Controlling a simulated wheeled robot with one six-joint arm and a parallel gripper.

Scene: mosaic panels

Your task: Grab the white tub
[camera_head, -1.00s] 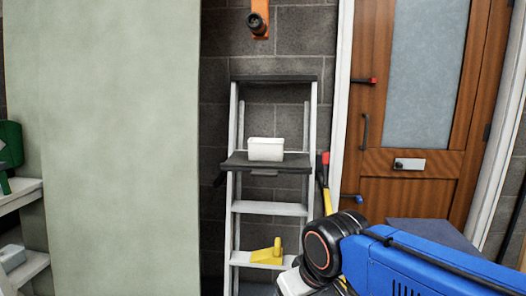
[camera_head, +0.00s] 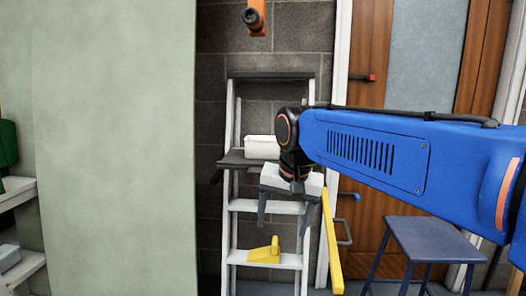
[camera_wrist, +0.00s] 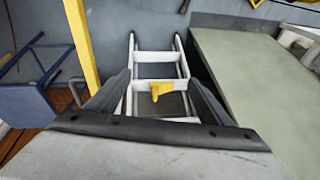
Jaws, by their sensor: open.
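The white tub (camera_head: 262,147) stands on the dark top platform of a stepladder in the head view. Its right end is partly hidden behind my arm's wrist joint. My gripper (camera_head: 285,218) is open, with its two dark fingers pointing down in front of the ladder, below the tub's level. It appears nearer to the camera than the tub, and nothing is between the fingers. In the wrist view my gripper (camera_wrist: 159,78) is open above the lower ladder steps; the tub does not show there.
The stepladder (camera_head: 268,206) carries a yellow object (camera_head: 265,251) on a low step. A yellow pole (camera_head: 332,240) leans to its right. A blue stool (camera_head: 425,238) stands by the wooden door (camera_head: 385,190). A large pale green panel (camera_head: 115,150) fills the left.

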